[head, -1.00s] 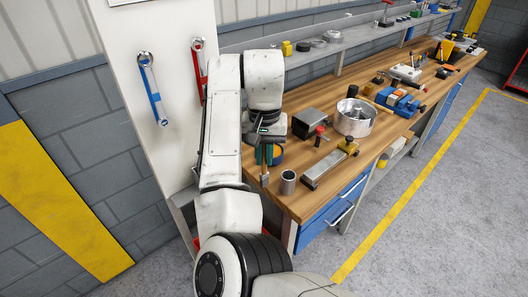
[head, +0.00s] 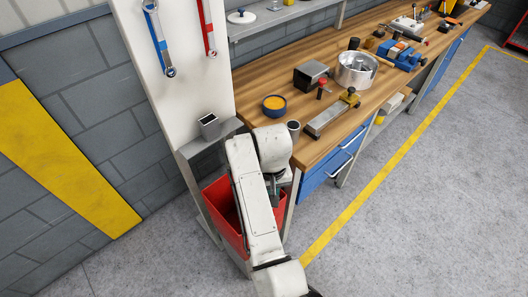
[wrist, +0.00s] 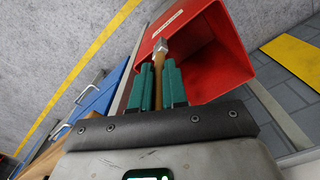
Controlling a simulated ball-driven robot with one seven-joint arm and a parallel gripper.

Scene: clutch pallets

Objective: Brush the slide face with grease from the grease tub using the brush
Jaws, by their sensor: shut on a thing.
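The grease tub (head: 274,105), blue with orange-yellow grease, stands on the bench at its near left end. The slide (head: 326,119), a long grey metal block with brass-coloured fittings, lies on the bench to the right of the tub. My gripper (head: 275,188) is off the bench's near end, low beside the red bin. In the wrist view its green fingers (wrist: 158,85) are shut on the brush (wrist: 158,67), which shows a wooden handle and a grey metal end. Its bristles cannot be made out.
The red bin (wrist: 205,75) is close to the brush end. A metal cup (head: 293,127) stands at the bench corner, partly behind my arm. A round metal housing (head: 356,70) and a dark block (head: 311,75) stand farther along the bench.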

